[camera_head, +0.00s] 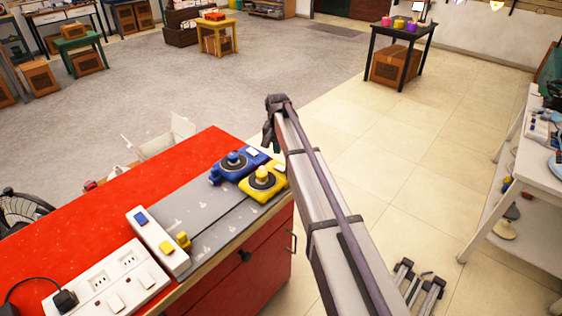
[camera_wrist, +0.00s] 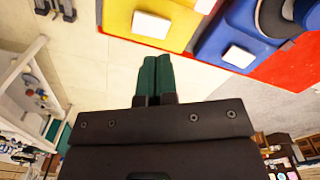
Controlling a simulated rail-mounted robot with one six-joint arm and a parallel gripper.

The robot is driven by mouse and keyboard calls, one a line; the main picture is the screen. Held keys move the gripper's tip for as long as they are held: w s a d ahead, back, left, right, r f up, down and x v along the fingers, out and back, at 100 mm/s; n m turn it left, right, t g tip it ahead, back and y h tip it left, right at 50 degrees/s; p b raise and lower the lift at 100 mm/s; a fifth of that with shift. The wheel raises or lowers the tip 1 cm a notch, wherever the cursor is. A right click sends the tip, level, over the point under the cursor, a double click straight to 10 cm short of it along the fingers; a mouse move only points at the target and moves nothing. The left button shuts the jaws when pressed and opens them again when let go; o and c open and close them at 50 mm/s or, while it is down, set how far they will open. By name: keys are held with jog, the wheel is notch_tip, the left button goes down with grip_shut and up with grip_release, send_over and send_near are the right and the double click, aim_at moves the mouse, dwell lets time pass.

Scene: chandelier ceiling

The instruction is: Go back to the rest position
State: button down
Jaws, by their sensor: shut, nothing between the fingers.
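My gripper (camera_wrist: 155,77) shows in the wrist view with its two green fingers together and nothing between them. In the head view my arm reaches up past the right side of the red workbench (camera_head: 75,222), and the fingers are mostly hidden behind its end. The blue device (camera_head: 232,164) and the yellow device (camera_head: 264,182) sit on the grey panel at the bench's right end, beside my arm. In the wrist view, the yellow device (camera_wrist: 150,24) and the blue device (camera_wrist: 237,56) lie beyond the fingertips, apart from them.
A switch box (camera_head: 158,243) and a white socket panel (camera_head: 112,280) sit on the bench. A white chair (camera_head: 160,137) stands behind it. A white table (camera_head: 520,170) stands at the right.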

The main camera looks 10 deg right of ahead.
jog(key=shift+r, duration=0.5)
jog(key=shift+f, duration=0.15)
jog(key=s+n, duration=0.4)
jog(key=s, duration=3.1)
jog(key=shift+n, duration=0.3)
jog(key=shift+s, duration=0.1)
